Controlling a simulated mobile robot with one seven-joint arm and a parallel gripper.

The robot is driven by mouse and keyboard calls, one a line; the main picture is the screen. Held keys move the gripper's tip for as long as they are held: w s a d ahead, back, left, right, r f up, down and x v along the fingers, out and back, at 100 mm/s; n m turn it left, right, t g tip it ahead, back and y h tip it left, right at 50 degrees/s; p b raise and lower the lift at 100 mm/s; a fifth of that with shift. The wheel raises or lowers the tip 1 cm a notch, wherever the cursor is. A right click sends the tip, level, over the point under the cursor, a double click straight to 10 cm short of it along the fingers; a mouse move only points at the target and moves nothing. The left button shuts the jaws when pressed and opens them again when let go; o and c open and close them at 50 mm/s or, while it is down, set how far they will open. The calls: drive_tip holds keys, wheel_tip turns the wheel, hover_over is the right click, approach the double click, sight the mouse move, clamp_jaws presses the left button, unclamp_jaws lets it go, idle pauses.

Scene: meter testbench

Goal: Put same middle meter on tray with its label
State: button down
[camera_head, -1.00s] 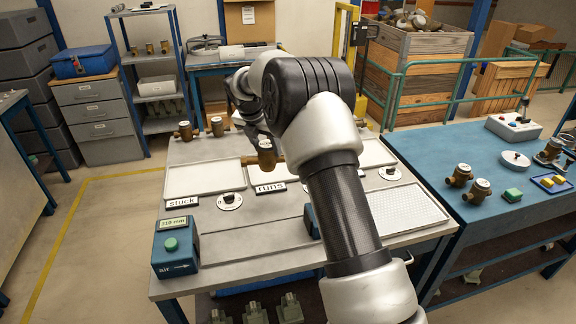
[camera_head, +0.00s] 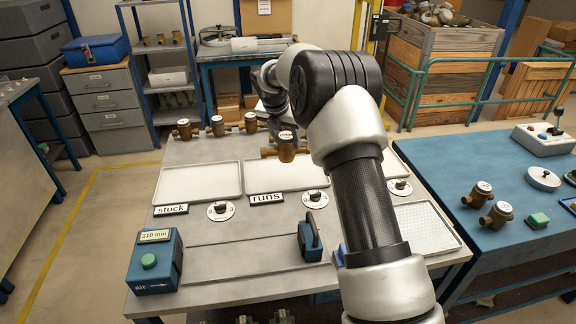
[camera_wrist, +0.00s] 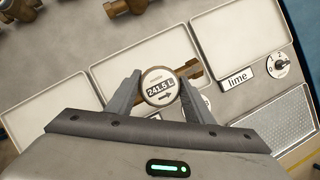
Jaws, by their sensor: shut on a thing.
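My gripper (camera_wrist: 157,95) is shut on a brass meter (camera_wrist: 158,84) with a round white face reading 241.5 L. In the head view the held meter (camera_head: 286,148) appears raised over the back edge of the middle tray (camera_head: 265,186). The "runs" label (camera_head: 266,197) lies in front of that tray. The "stuck" label (camera_head: 171,210) lies before the left tray (camera_head: 198,182). In the wrist view the "lime" label (camera_wrist: 237,79) lies by the right tray (camera_wrist: 240,42); my arm hides most of that tray in the head view. All three trays look empty where visible.
Several brass meters stand along the bench's back edge, including one at the far left (camera_head: 183,131). A blue air unit (camera_head: 155,261) and a dark blue handled block (camera_head: 310,241) stand in front. A perforated plate (camera_head: 425,225) lies right. Another blue bench (camera_head: 500,170) stands right.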

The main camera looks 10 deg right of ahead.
sight(287, 159)
drive_tip(key=shift+f, duration=4)
drive_tip(key=shift+f, duration=0.15)
drive_tip(key=c, duration=0.9)
unclamp_jaws()
